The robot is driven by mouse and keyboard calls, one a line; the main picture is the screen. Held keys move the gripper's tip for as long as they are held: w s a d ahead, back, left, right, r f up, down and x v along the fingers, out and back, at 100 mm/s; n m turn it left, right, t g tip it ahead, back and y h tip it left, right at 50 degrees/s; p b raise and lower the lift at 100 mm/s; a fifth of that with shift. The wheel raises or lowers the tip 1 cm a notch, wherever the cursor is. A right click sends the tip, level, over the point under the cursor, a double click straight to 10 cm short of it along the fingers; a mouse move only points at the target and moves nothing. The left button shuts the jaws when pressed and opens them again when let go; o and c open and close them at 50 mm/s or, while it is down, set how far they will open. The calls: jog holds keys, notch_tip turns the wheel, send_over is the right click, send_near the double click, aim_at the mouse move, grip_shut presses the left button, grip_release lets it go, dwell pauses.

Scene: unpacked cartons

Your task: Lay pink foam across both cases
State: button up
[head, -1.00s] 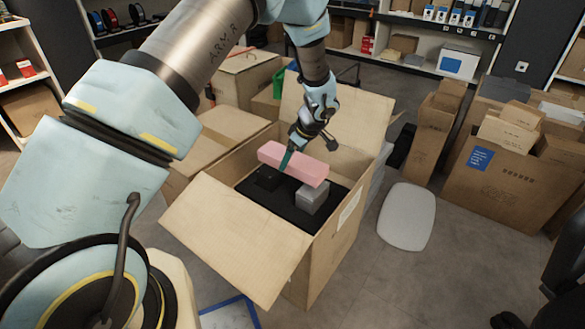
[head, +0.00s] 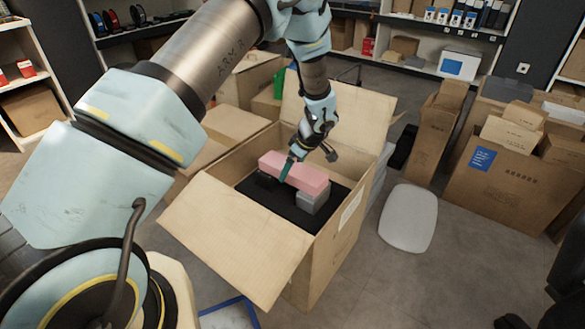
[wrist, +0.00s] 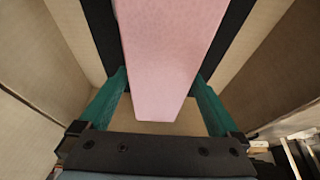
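The pink foam (head: 305,175) is a long block inside the open carton, lying level over a grey case (head: 313,200) at its right end and a black case (head: 266,181) at its left end. It appears to touch the grey case; contact with the black case is hard to tell, dark on dark. My gripper (head: 286,172) reaches down from above, its green fingers on either side of the foam near its middle. In the wrist view the foam (wrist: 165,50) fills the space between the fingertips, which look pressed to its sides.
The open carton (head: 235,235) has flaps spread outward and a black liner (head: 275,207) inside. Its walls stand around my gripper. Other cartons (head: 515,180) stand at right, and a pale rounded panel (head: 408,218) lies on the floor beside the carton.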

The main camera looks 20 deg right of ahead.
jog(key=shift+r+p, duration=0.6)
jog(key=shift+p, duration=0.05)
jog(key=p+v, duration=0.1)
jog(key=v, duration=1.1)
jog(key=w+a+r+m+g, duration=0.1)
jog(key=a+r, duration=0.3)
jog(key=a, duration=0.5)
jog(key=w+a+r+m+g, duration=0.1)
jog(key=w+a+r, duration=0.15)
jog(key=a, duration=0.75)
jog(key=s+a+r+m, duration=0.1)
jog(key=s+a+r, duration=0.1)
jog(key=a, duration=0.4)
jog(key=s+a+r+m+h, duration=0.1)
jog(key=s+a+r+m, duration=0.1)
jog(key=s+a, duration=0.3)
jog(key=s+a+r+m+h, duration=0.1)
jog(key=s+a+r+m, duration=0.1)
jog(key=a, duration=0.7)
jog(key=shift+s+r, duration=0.2)
jog(key=shift+s, duration=0.6)
